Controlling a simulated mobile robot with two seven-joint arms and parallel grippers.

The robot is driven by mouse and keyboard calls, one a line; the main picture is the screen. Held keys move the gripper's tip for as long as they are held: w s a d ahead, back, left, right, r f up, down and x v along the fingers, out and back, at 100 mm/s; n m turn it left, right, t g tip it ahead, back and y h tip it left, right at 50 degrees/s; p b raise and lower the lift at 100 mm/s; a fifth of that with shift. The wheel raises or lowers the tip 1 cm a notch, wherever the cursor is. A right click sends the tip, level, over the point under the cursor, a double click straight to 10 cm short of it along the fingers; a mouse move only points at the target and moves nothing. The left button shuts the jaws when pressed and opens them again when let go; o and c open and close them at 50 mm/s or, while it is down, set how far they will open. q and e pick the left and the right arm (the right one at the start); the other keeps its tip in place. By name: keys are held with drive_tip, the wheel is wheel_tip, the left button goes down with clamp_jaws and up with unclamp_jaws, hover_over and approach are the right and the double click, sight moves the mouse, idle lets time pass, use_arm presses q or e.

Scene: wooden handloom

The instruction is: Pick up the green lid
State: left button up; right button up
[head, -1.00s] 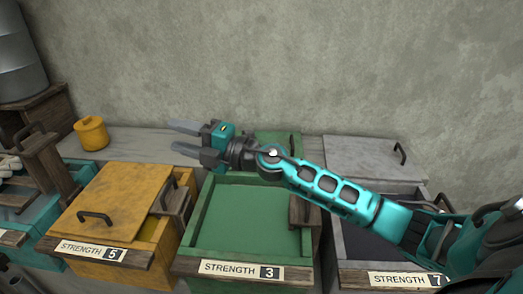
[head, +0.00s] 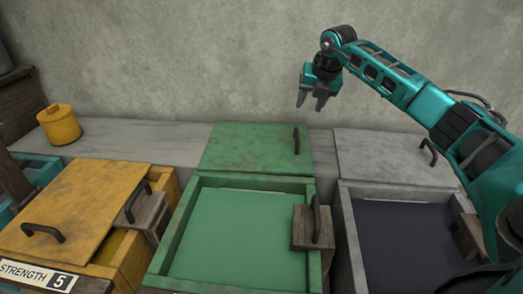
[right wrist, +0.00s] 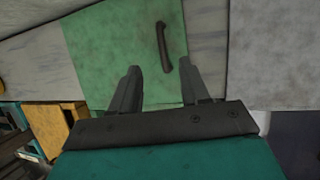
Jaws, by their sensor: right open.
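The green lid (head: 250,150) is a flat square panel with a dark bar handle (head: 296,140) near its right edge. It lies flat on the grey ledge behind the open green box (head: 178,232). My right gripper (head: 312,106) is open and empty, pointing down above the back right corner of the lid, apart from it. In the right wrist view the lid (right wrist: 105,60) lies beyond the two spread fingers (right wrist: 160,82), with the handle (right wrist: 164,46) ahead between them. My left gripper is not in view.
A yellow box with its yellow lid (head: 80,205) stands at the left, and a small yellow pot (head: 59,124) sits on the ledge (head: 150,140). A grey lid (head: 392,155) lies to the right, behind an open dark-filled box (head: 410,240). A wooden block with a handle (head: 313,228) sits on the green box's right side.

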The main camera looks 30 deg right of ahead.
drive_tip(key=b, duration=0.1)
hover_over(297, 129)
drive_tip(key=s+a, duration=0.1)
drive_tip(key=s, duration=0.2)
wheel_tip(297, 129, down, 7)
drive_tip(key=shift+d+b+x, duration=0.15)
drive_tip(key=shift+b+x, duration=0.4)
drive_tip(key=shift+x, duration=0.8)
drive_tip(key=shift+d+b+x, duration=0.15)
drive_tip(key=shift+b+x, duration=0.35)
drive_tip(key=shift+x, duration=0.85)
drive_tip(key=shift+w+r, duration=0.1)
drive_tip(key=shift+w, duration=0.1)
drive_tip(key=shift+c, duration=0.4)
clamp_jaws()
drive_tip(key=shift+r, duration=0.1)
